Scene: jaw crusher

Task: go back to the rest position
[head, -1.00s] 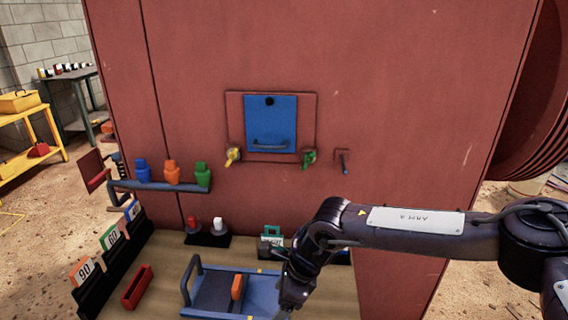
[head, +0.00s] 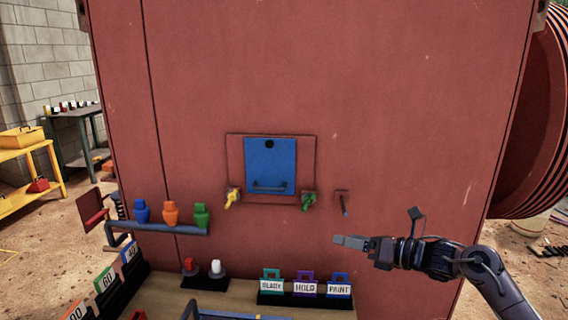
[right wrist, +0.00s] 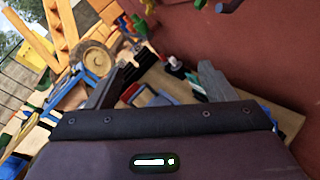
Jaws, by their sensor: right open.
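My right gripper (head: 350,242) is raised in front of the red crusher wall (head: 400,120), to the right of the blue hatch door. Its arm comes in from the lower right. In the right wrist view its two fingers (right wrist: 158,85) stand wide apart with nothing between them. It touches nothing that I can see. My left gripper is not in view.
The blue hatch (head: 270,167) is closed, with a yellow latch (head: 233,198) and a green latch (head: 308,201) beside it. A dark hook (head: 344,203) sits right of them.

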